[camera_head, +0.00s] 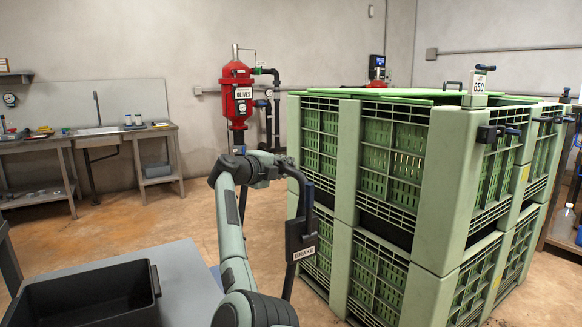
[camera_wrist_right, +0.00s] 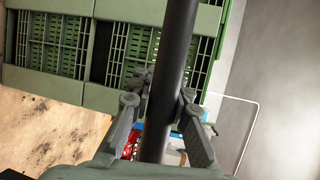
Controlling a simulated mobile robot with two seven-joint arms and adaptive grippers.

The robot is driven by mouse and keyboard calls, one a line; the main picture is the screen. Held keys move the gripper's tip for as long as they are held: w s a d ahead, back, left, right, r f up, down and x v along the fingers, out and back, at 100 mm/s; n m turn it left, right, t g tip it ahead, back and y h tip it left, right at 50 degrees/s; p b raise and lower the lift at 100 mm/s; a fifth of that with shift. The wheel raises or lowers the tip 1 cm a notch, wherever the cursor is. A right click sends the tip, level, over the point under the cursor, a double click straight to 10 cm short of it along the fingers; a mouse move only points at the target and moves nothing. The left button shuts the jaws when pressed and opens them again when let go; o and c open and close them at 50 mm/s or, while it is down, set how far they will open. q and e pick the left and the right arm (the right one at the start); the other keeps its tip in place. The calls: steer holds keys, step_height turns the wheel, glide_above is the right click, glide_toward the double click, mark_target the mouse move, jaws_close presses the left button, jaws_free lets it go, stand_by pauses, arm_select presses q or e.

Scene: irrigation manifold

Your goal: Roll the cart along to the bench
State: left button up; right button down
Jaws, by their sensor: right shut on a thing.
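My right gripper (camera_head: 286,165) is shut on a black bar (camera_wrist_right: 170,75), which passes between its fingers in the right wrist view. In the head view the black bar (camera_head: 299,190) bends down from the gripper past a dark plate marked BRAKE (camera_head: 301,240); it looks like the cart's handle. The cart's body is mostly hidden, and I cannot tell whether the grey top (camera_head: 185,262) at lower left is part of it. A metal bench (camera_head: 155,133) with a sink stands against the back wall at left. My left gripper is out of view.
A black bin (camera_head: 88,302) sits on the grey top. Large green slatted crates (camera_head: 440,190) are stacked close on the right. Tan floor (camera_head: 130,222) is open between the grey top and the bench.

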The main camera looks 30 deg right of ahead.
steer(key=shift+a+f, duration=0.2)
steer(key=shift+a, duration=0.05)
steer(key=c, duration=1.5)
jaws_free()
steer(key=shift+a+r, duration=0.1)
steer(key=shift+r, duration=0.05)
steer(key=shift+o, duration=0.7)
steer(key=v, duration=1.2)
steer(key=shift+s, duration=0.15)
